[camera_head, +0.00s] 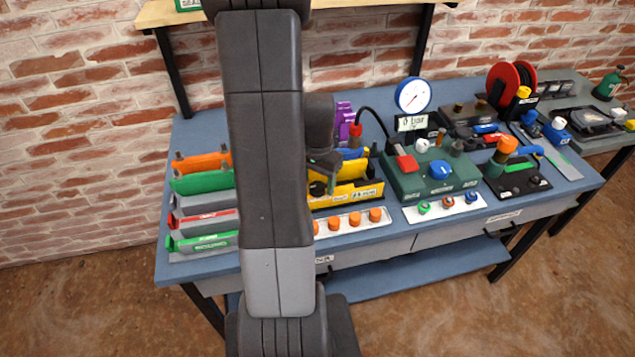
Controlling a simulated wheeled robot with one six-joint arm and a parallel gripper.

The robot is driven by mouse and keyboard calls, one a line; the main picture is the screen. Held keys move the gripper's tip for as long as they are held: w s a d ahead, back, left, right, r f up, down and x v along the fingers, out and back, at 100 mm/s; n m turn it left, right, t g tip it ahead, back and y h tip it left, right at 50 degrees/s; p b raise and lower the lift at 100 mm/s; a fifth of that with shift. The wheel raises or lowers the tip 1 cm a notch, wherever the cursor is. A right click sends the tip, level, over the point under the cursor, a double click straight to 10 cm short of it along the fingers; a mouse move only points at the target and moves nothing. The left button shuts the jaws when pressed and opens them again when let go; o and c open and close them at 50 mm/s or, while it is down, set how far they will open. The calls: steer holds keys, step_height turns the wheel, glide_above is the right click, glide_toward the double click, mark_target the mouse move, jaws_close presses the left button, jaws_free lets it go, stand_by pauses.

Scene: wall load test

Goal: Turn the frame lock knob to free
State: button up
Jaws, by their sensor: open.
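A yellow frame (368,191) with small white labels stands on the blue bench, just right of my arm. A black round knob (317,189) sits at its left end, partly behind my arm; it may be the frame lock knob, but its label and setting are too small to read. My gripper (329,180) hangs over the left part of the yellow frame, close to this knob. It is open and appears empty. Its fingertips are small and dark, and I cannot tell whether they touch anything.
A strip with orange knobs (355,221) lies in front of the frame. A green box (431,177) with a blue knob and a gauge (413,95) stand to the right. Coloured blocks (205,185) fill the left end. A shelf (360,6) hangs above.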

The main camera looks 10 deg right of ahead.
steer(key=shift+f, duration=0.55)
steer(key=c, duration=1)
